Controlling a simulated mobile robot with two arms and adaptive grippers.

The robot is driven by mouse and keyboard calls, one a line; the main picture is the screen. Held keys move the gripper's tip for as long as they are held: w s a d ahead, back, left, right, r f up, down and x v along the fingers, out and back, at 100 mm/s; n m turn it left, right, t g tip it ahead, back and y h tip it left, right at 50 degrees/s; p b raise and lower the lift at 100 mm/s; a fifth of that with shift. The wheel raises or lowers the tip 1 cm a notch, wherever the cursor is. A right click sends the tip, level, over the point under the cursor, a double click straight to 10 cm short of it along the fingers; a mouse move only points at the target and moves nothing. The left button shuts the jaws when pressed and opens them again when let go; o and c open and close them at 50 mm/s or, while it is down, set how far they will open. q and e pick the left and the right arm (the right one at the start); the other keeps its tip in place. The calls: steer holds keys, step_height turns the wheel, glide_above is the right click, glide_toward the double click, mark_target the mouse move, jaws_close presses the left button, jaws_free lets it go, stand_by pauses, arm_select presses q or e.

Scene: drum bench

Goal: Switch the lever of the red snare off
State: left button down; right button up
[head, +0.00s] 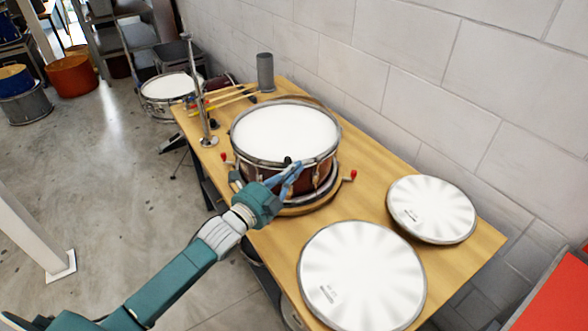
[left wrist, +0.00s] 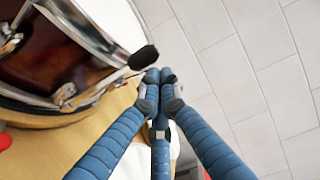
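The red snare (head: 275,172) is a dark red drum with a white head and chrome hoops, upright on the wooden bench. Its lever (head: 287,160) shows as a black knob at the front rim; in the left wrist view the black-tipped lever (left wrist: 143,57) sticks out from the drum's chrome fittings. My left gripper (head: 294,170) is at the front side of the snare. Its blue fingers meet at the tips (left wrist: 159,76), just right of the knob in the wrist view, with nothing seen between them. I cannot tell whether they touch the knob. My right gripper is not in view.
The wooden bench (head: 455,265) carries two loose drumheads (head: 362,275) (head: 432,208) to the right, and drumsticks (head: 235,97), a metal stand (head: 203,110) and a grey cylinder (head: 265,72) behind. A block wall (head: 440,90) runs along the bench's far side. Red-tipped handles (head: 351,176) flank the snare.

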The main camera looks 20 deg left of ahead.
arm_select(q)
steer(key=shift+a, duration=0.1)
steer(key=shift+s+a+n+b, duration=0.2)
steer(key=shift+a+n+b, duration=0.15)
steer(key=shift+b, duration=0.3)
